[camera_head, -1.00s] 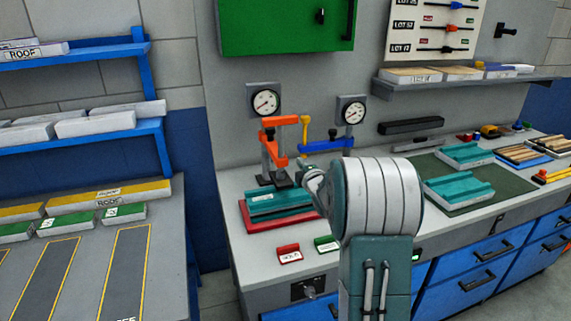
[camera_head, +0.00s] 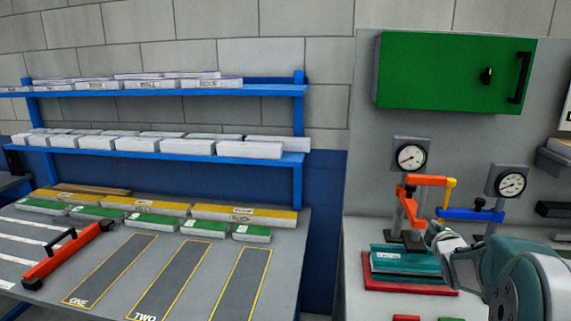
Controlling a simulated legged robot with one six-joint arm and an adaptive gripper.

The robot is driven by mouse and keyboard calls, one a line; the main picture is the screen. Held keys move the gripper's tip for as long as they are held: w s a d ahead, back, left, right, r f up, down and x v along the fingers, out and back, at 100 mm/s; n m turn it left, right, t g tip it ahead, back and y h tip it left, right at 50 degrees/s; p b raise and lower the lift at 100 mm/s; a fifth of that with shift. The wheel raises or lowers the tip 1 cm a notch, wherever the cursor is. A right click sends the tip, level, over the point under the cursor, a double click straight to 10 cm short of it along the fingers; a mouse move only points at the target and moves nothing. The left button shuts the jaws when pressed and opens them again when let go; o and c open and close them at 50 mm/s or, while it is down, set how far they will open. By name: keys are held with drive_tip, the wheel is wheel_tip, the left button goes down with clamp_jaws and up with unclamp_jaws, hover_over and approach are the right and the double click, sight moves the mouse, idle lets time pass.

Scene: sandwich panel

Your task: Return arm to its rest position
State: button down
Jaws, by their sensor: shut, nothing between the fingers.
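My arm (camera_head: 515,275) reaches in from the lower right corner. My gripper (camera_head: 436,236) is small at the arm's far end, shut and empty, beside the clamp station on the right bench. A teal part (camera_head: 405,260) lies on a red base (camera_head: 385,286) there, under an orange clamp (camera_head: 411,190). The gripper overlaps the right side of this station in the picture. I cannot tell how much gap lies between them.
A green cabinet (camera_head: 440,72) hangs above. On the left, a grey table (camera_head: 200,290) holds a red-orange handled tool (camera_head: 68,255) and yellow and green-edged panels. Blue shelves (camera_head: 170,153) hold white blocks.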

drive_tip(key=s+a+r+m+g, duration=0.35)
drive_tip(key=s+a+m, duration=0.25)
drive_tip(key=s+a, duration=0.65)
drive_tip(key=s+a+f+m+g+y, duration=0.2)
drive_tip(key=s+a, duration=0.4)
drive_tip(key=s, duration=0.5)
drive_tip(key=s+a+f+m+g+y, duration=0.2)
drive_tip(key=s+a, duration=0.5)
drive_tip(key=s, duration=0.4)
drive_tip(key=f+m+g, duration=0.1)
drive_tip(key=m+g, duration=0.1)
drive_tip(key=shift+s+f+m, duration=0.15)
drive_tip(key=shift+s+m, duration=0.05)
drive_tip(key=shift+m, duration=0.2)
drive_tip(key=shift+g, duration=0.25)
